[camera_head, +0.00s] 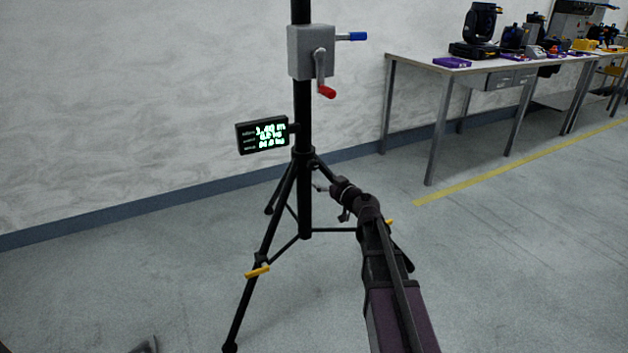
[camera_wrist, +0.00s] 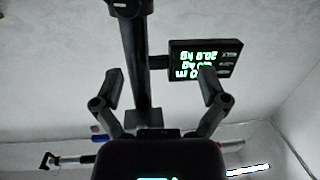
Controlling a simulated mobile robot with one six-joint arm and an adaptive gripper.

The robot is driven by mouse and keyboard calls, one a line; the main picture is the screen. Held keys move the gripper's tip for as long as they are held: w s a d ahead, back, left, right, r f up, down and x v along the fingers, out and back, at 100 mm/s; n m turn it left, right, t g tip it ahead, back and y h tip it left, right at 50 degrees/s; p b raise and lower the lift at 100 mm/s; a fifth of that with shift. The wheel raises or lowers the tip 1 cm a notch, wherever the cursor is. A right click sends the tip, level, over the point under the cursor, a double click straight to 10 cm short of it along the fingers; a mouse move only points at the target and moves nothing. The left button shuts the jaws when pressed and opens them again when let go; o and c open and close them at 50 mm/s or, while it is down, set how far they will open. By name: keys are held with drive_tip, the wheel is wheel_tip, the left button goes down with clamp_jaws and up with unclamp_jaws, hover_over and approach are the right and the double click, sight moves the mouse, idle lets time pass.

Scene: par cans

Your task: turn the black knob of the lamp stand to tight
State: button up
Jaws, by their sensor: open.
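The lamp stand (camera_head: 304,215) is a black tripod with a vertical mast. In the wrist view its mast (camera_wrist: 143,75) runs up the picture between my fingers, nearer the left one. A dark rounded part (camera_wrist: 127,5) on the mast is cut by the top edge. I cannot tell if it is the black knob or a collar. In the head view the black collar (camera_head: 303,155) shows where the legs meet, but no knob stands out clearly. My gripper (camera_head: 320,188) is just right of the mast, below the collar. In the wrist view my gripper (camera_wrist: 158,80) is open and empty.
A grey winch box (camera_head: 310,52) with a blue pin (camera_head: 352,37) and a red-handled crank (camera_head: 326,91) sits higher on the mast. A lit display (camera_head: 262,135) juts left. Tripod legs spread below. A workbench (camera_head: 480,68) stands at the right; floor between is clear.

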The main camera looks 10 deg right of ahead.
sight(314, 166)
drive_tip(key=shift+m+t+h, duration=0.4)
drive_tip(key=shift+t+h, duration=0.3)
drive_tip(key=shift+w+d+f+b, duration=0.5)
drive_tip(key=shift+d+f+b, duration=0.25)
drive_tip(key=shift+w+d+f+b, duration=0.5)
drive_tip(key=shift+d+f+b, duration=0.2)
drive_tip(key=shift+d+b, duration=0.05)
drive_tip(key=shift+w, duration=0.1)
drive_tip(key=x, duration=1.3)
drive_tip(key=shift+w+a, duration=0.15)
drive_tip(key=shift+w, duration=0.1)
drive_tip(key=c, duration=1.1)
